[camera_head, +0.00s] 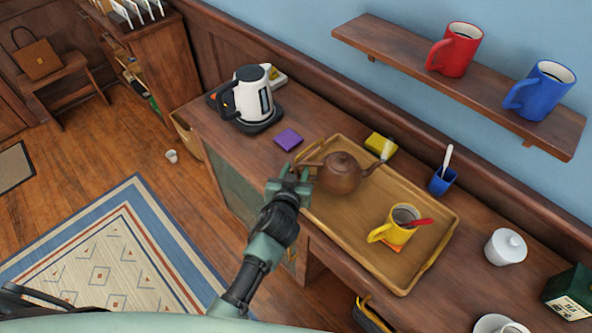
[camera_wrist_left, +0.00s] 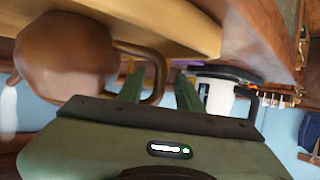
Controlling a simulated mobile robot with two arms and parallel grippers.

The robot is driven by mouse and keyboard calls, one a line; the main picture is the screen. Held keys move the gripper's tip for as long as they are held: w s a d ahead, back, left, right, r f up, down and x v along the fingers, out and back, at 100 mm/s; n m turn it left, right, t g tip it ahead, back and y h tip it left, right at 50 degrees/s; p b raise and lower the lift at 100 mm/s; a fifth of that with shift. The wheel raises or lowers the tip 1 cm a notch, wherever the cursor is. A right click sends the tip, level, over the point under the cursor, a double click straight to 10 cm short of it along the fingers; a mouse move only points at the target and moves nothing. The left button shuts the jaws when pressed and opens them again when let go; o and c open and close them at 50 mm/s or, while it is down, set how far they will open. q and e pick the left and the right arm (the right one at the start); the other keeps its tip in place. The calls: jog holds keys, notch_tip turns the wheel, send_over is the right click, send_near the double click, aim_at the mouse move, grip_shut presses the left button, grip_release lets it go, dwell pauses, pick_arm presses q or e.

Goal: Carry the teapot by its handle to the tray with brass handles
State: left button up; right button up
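The brown round teapot (camera_head: 340,174) stands upright at the upper left end of the wooden tray (camera_head: 404,287), its spout pointing right. The tray's curved end handles show at its two ends. My left gripper (camera_head: 289,182) is at the teapot's left side, by its handle. In the left wrist view the teapot (camera_wrist_left: 62,55) is upper left, and its looped handle (camera_wrist_left: 157,72) passes in the gap between the spread fingers of the left gripper (camera_wrist_left: 158,88). I see no finger clearly pressing on the handle. My right gripper is out of view.
On the tray, a yellow mug (camera_head: 393,233) holds a red-handled item. The white kettle (camera_head: 251,95) and a purple packet (camera_head: 288,139) lie left of the tray. A yellow sponge (camera_head: 380,144), blue cup (camera_head: 441,181) and white lidded jar (camera_head: 505,247) stand around it. A mug shelf (camera_head: 490,84) hangs above.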

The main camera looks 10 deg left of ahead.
pick_arm(q)
jog(key=shift+r, duration=0.25)
jog(key=b+v, duration=0.1)
jog(key=v, duration=1.1)
jog(key=shift+f, duration=0.1)
